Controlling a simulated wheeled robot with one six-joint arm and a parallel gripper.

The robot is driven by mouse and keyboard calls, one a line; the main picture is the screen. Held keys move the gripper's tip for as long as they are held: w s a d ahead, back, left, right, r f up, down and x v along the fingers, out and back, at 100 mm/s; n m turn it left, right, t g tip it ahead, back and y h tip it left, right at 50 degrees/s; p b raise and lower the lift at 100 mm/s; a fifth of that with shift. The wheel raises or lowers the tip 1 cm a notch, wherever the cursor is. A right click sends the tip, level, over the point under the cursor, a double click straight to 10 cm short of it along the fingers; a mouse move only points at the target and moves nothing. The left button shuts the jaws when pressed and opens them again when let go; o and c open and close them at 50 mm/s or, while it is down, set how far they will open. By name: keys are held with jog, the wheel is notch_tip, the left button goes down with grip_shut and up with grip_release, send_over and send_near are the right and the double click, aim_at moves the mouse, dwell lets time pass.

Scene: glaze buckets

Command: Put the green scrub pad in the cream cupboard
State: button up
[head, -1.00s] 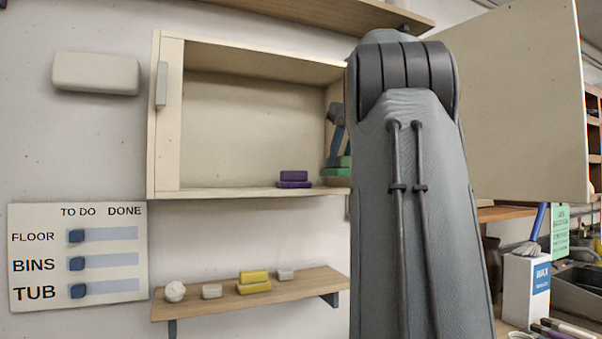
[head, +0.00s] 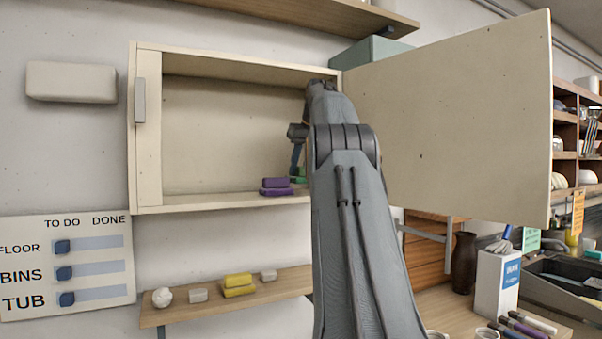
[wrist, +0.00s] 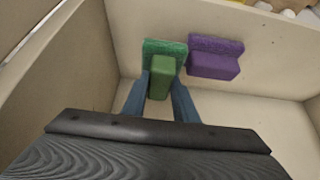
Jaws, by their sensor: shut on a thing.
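The cream cupboard (head: 148,203) hangs on the wall with its door (head: 450,120) swung open to the right. My gripper (head: 298,168) is inside its right part. In the wrist view, my gripper (wrist: 160,88) has its blue fingers on either side of the light green grip block of the green scrub pad (wrist: 161,78), shut on it. The pad's darker green base lies beyond the fingertips. In the head view, only a bit of the green pad (head: 299,181) shows, low beside the purple pad; my arm hides the rest. I cannot tell whether it touches the cupboard floor.
A purple pad (head: 276,187) sits on the cupboard floor just left of the green one, also in the wrist view (wrist: 214,64). The cupboard's left part is empty. A shelf below (head: 190,312) holds a yellow pad (head: 238,285) and small pale items.

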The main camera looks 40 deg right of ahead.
aim_at(300, 175)
jog(key=shift+f, duration=1.6)
jog(key=shift+f, duration=0.1)
jog(key=o, duration=1.1)
jog(key=shift+s+r, duration=0.15)
jog(key=shift+r, duration=0.2)
jog(key=b+v, duration=0.1)
jog(key=v, duration=1)
jog(key=shift+s+a+r, duration=0.1)
jog(key=shift+s+r, duration=0.1)
